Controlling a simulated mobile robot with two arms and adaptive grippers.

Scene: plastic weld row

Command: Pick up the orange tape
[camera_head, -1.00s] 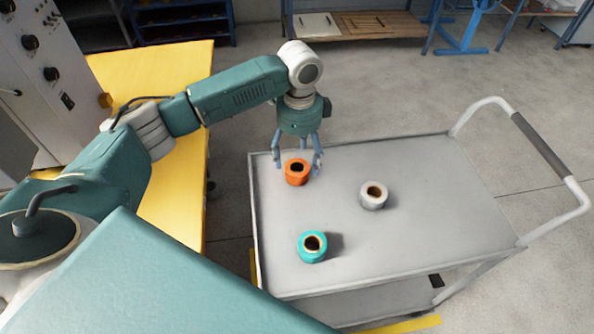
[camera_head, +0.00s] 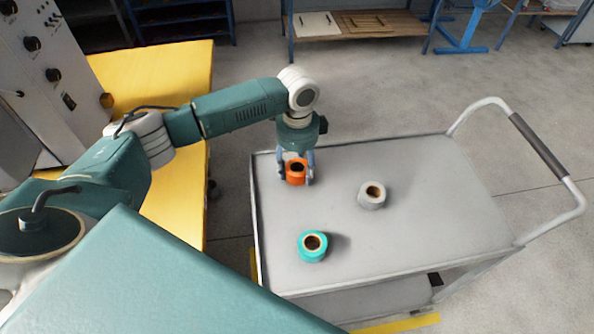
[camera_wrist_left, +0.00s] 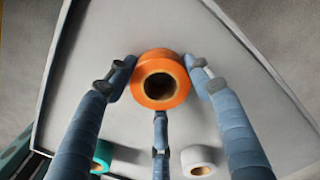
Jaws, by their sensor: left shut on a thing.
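The orange tape (camera_head: 296,179) is a roll with a dark hole, near the far left corner of the grey cart top (camera_head: 420,225). My left gripper (camera_head: 296,176) comes down over it from above, with its fingers shut on the roll's sides. In the left wrist view, the orange tape (camera_wrist_left: 160,79) sits between the fingers of my left gripper (camera_wrist_left: 160,85); two fingers touch its sides and a third shows below it. I cannot tell whether the roll is lifted off the cart. My right gripper is not in view.
A white tape roll (camera_head: 371,194) stands to the right of the orange one, and a teal roll (camera_head: 312,245) stands nearer. The cart's handle (camera_head: 540,146) rises at the right. A yellow table (camera_head: 180,190) stands left of the cart. The cart's right part is clear.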

